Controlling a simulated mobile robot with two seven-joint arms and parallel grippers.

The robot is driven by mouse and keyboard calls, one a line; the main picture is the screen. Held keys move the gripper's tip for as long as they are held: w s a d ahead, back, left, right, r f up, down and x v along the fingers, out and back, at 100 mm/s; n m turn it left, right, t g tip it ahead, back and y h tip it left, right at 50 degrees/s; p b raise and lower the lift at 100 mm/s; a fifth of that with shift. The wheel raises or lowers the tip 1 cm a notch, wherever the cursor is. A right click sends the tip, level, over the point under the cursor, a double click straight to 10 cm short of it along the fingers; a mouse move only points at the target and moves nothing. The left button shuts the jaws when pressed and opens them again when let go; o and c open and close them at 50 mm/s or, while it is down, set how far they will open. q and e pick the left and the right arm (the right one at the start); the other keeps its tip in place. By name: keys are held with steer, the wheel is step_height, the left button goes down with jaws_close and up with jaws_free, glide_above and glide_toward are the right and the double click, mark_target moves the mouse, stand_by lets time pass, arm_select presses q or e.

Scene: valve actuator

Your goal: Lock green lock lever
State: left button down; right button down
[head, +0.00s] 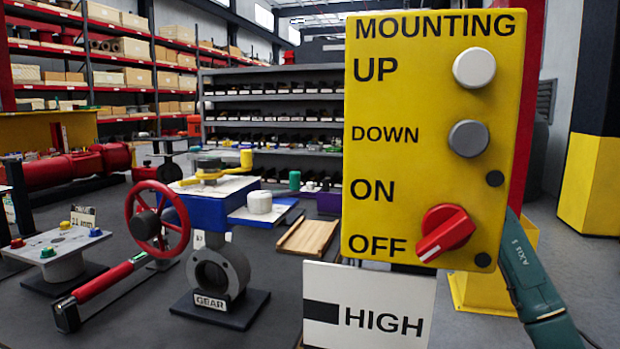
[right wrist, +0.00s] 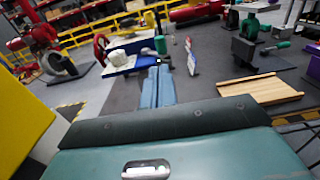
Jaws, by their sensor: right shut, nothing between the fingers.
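A small upright green piece (head: 294,180), which may be the green lock lever, shows behind the white cap (head: 259,202) of the blue-and-white valve actuator (head: 213,208). In the right wrist view a green piece (right wrist: 160,45) stands beside the actuator's blue block (right wrist: 124,68), just past my fingertips. My right gripper (right wrist: 158,72) has its two blue fingers together, with nothing between them. I cannot tell whether they touch the green piece. In the head view this gripper is hidden behind the yellow panel. My left gripper is in neither view.
The yellow MOUNTING panel (head: 405,225) with a red knob (head: 445,233) blocks much of the head view. A red handwheel (head: 157,225) and a yellow lever (head: 222,168) are on the actuator. A wooden tray (head: 308,236) lies to its right. Shelves stand behind.

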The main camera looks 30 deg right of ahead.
arm_select(q)
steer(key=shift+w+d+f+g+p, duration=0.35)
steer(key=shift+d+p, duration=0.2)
steer(key=shift+p, duration=0.6)
arm_select(e)
steer(key=x, duration=1)
steer(key=shift+a, duration=0.1)
steer(key=shift+w, duration=0.1)
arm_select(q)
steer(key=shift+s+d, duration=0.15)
arm_select(e)
steer(key=shift+w+n+g+y, duration=0.4)
steer(key=shift+w, duration=0.25)
